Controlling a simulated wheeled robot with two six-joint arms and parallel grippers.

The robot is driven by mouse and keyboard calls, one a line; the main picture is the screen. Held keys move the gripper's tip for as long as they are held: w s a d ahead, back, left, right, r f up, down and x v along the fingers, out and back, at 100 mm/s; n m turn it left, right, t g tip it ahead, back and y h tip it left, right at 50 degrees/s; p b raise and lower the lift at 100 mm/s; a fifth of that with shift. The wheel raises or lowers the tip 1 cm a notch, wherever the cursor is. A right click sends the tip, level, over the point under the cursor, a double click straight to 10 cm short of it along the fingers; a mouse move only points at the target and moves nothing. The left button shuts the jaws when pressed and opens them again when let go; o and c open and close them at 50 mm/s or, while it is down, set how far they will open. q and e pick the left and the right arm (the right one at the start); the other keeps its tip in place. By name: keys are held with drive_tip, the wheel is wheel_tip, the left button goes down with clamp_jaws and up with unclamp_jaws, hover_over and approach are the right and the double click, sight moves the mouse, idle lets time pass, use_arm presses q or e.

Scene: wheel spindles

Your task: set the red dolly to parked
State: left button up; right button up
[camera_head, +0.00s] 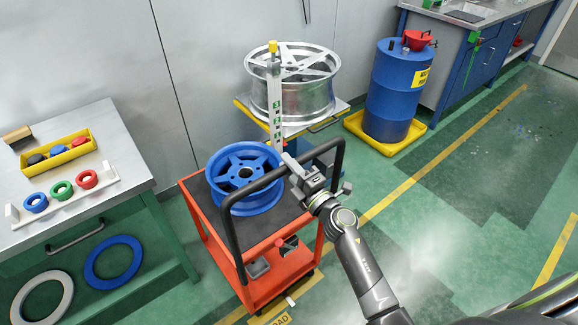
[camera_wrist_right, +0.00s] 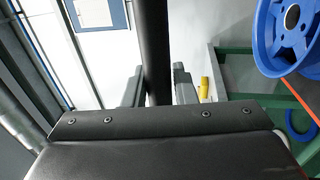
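The red dolly (camera_head: 285,275) stands on the green floor in the middle of the head view. It has a dark top deck and a black push handle (camera_head: 233,240). A blue wheel rim (camera_head: 217,170) lies on its deck; a blue rim also shows in the right wrist view (camera_wrist_right: 290,40). My right gripper (camera_head: 293,172) is at the right part of the handle. In the right wrist view a black bar (camera_wrist_right: 156,45) runs between its two fingers, which sit close on both sides of it. My left gripper is not in view.
A bench (camera_head: 125,140) with coloured rings stands left of the dolly. Behind it, a silver rim (camera_head: 300,97) rests on a stand. A blue barrel (camera_head: 393,90) stands in a yellow tray. A yellow floor label (camera_head: 275,318) lies near the dolly's front. Floor to the right is open.

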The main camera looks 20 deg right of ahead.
clamp_jaws()
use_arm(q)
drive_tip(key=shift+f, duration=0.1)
use_arm(e)
drive_tip(key=shift+w, duration=0.15)
